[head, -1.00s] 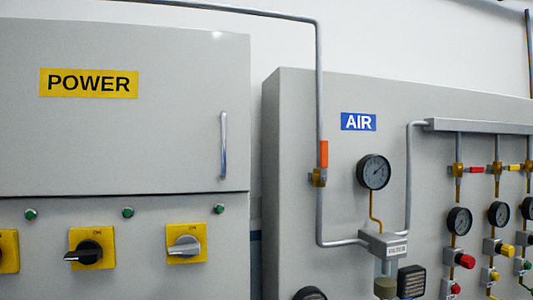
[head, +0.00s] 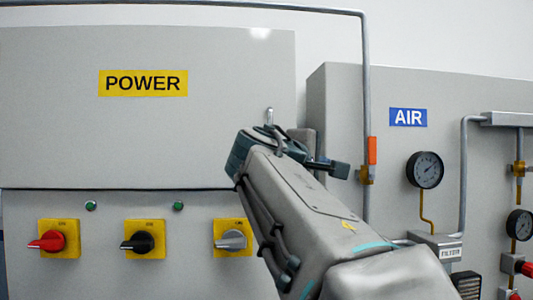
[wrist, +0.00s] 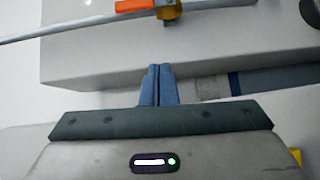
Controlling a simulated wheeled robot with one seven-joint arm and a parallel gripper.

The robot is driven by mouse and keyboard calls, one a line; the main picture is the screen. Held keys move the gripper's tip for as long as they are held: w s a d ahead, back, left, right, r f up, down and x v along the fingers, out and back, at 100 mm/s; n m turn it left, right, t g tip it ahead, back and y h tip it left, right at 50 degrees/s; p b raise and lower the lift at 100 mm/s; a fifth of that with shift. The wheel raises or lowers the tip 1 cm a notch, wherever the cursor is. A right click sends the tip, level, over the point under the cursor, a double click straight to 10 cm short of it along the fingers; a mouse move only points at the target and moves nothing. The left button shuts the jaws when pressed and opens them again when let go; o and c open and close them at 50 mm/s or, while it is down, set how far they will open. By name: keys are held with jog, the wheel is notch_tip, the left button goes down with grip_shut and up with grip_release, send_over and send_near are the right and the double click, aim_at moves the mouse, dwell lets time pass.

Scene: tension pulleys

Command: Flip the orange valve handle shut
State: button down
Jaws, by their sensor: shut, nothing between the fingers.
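The orange valve handle (head: 372,150) points straight up, in line with the vertical grey pipe, above its brass valve body (head: 366,175) on the AIR panel's left side. In the wrist view the handle (wrist: 134,5) is at the top edge, along the pipe, beside the brass body (wrist: 168,10). My gripper (head: 341,169) is just left of the valve in the head view; the depth gap is hard to judge there. In the wrist view its fingers (wrist: 159,70) are together and empty, apart from the handle.
The POWER cabinet (head: 60,140) fills the left, with rotary switches (head: 145,239) below. A pressure gauge (head: 425,169) and a filter unit (head: 437,246) are right of the valve. A second pipe (head: 464,180) runs beyond the gauge.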

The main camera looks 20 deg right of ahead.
jog(key=r, duration=0.2)
jog(key=r+h, duration=0.1)
jog(key=shift+s+d, duration=0.2)
jog(key=shift+s, duration=0.1)
jog(key=p, duration=0.3)
send_near(372, 158)
jog(key=shift+w+d+r, duration=1.15)
jog(key=shift+w+d, duration=1.15)
jog(key=shift+w, duration=0.25)
jog(key=shift+a, duration=0.1)
jog(key=shift+r+p, duration=0.1)
jog(key=shift+p, duration=0.2)
